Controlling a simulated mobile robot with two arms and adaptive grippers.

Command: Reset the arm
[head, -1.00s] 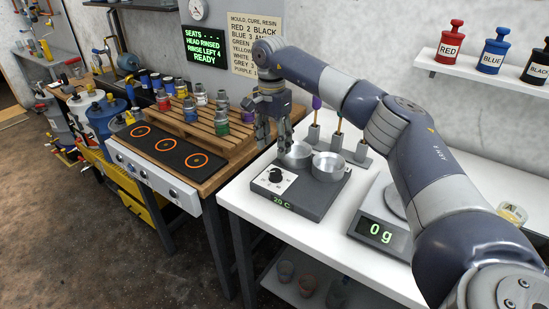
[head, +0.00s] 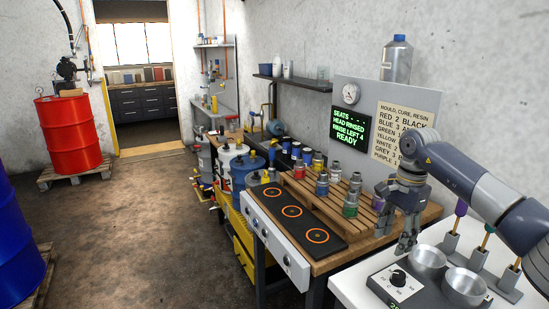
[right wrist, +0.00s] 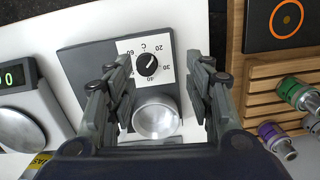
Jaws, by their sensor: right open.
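My right arm comes in from the right in the head view, and its gripper (head: 407,245) hangs with fingers down beside the hot plate (head: 385,290). The gripper also shows in the right wrist view (right wrist: 160,95), with its two fingers apart and nothing between them in their grip. Below the fingers there are the hot plate's dial (right wrist: 147,66) and a metal cup (right wrist: 156,118). My left gripper does not show.
A wooden rack (head: 335,203) with coloured fittings stands left of the gripper, behind a black panel with three orange rings (head: 292,211). A red drum (head: 67,135) stands on a pallet at far left. The brown floor (head: 130,230) is open.

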